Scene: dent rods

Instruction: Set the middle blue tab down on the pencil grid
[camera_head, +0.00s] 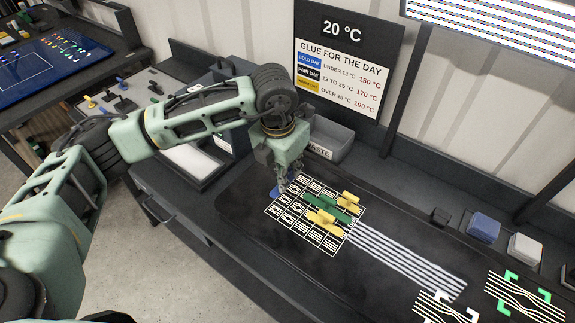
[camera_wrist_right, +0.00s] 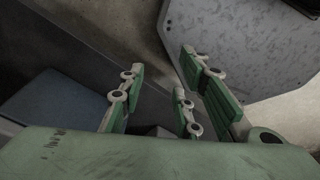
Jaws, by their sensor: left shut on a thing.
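The pencil grid (camera_head: 330,247) is a white-lined grid of patterned cells on the dark bench top in the head view. Green tabs (camera_head: 318,203) and yellow tabs (camera_head: 326,217) lie across its middle and right part. My left gripper (camera_head: 283,187) points down at the grid's upper left edge, shut on a blue tab (camera_head: 275,191). The fingers partly hide the tab, and I cannot tell whether it touches the bench. My right gripper (camera_wrist_right: 163,88) shows only in the right wrist view, its green-padded fingers apart with nothing between them.
Several white stripes (camera_head: 405,259) run right from the grid. A grey waste bin (camera_head: 331,139) stands behind it. A blue block (camera_head: 484,227) and a white block (camera_head: 525,248) sit at the right. A glue sign (camera_head: 343,60) stands at the back.

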